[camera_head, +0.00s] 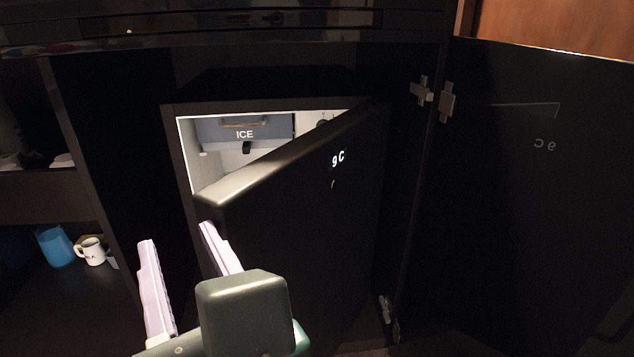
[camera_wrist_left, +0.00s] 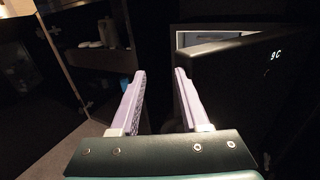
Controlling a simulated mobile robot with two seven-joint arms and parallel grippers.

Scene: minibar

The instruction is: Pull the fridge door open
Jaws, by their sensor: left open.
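The black fridge door (camera_head: 300,220) stands partly open, swung out from the left, with a display reading "9C" near its top. Through the gap the lit white interior shows, with a grey drawer marked ICE (camera_head: 245,130). The door also shows in the left wrist view (camera_wrist_left: 245,85), on the right. My left gripper (camera_head: 180,275) is open in front of the fridge, near the door's free left edge. In the head view its right finger overlaps that edge; I cannot tell whether it touches. Nothing is seen between the fingers. My right gripper is not in view.
An open black cabinet door (camera_head: 530,200) with hinges fills the right side and reflects the display. On the left, a shelf holds a blue cup (camera_head: 55,246) and a white mug (camera_head: 91,252). A dark cabinet panel stands between the shelf and the fridge.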

